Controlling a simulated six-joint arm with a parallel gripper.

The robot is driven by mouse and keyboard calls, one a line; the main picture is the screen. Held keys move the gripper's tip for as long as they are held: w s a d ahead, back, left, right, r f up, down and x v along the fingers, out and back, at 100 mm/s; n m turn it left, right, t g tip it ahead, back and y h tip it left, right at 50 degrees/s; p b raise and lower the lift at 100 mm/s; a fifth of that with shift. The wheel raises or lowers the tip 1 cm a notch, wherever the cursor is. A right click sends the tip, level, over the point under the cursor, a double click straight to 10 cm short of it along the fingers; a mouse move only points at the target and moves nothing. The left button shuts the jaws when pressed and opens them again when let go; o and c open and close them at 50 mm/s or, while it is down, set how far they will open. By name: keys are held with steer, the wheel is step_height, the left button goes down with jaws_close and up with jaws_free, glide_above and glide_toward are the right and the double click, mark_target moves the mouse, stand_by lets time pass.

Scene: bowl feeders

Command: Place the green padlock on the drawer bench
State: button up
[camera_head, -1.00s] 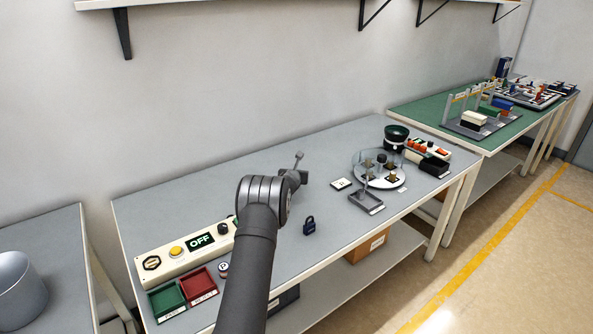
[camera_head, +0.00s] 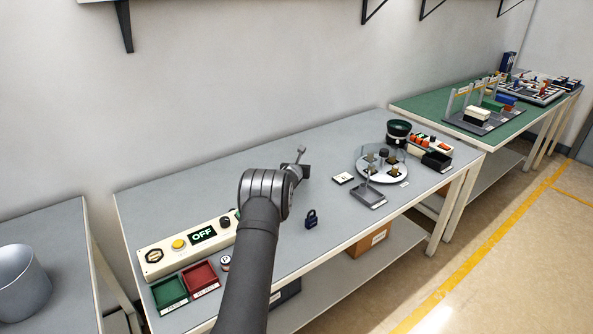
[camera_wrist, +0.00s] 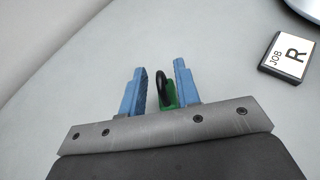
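The green padlock (camera_wrist: 170,95), with a black shackle, sits between the two blue fingers of my gripper (camera_wrist: 160,66) in the wrist view. It is close to the right finger, and a gap shows between it and the left finger. The fingers are apart and the gripper looks open around the padlock. In the head view my arm reaches over the middle grey bench (camera_head: 345,150), and the green padlock is hidden there. A dark blue padlock (camera_head: 311,219) stands on this bench, right of my arm. I cannot tell which bench is the drawer bench; no drawers show.
A card marked R (camera_wrist: 290,57) lies right of my gripper. The round feeder plate (camera_head: 382,164) and a black bowl (camera_head: 398,131) are farther right. A control box (camera_head: 190,245), green tray (camera_head: 170,293) and red tray (camera_head: 201,279) are at left. A green-topped bench (camera_head: 430,109) stands beyond.

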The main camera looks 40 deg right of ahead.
steer(key=v, duration=1.1)
steer(key=shift+a, duration=0.2)
steer(key=shift+o, duration=0.5)
steer(key=shift+s+a+r, duration=0.15)
steer(key=shift+s+r, duration=0.1)
steer(key=shift+s, duration=0.05)
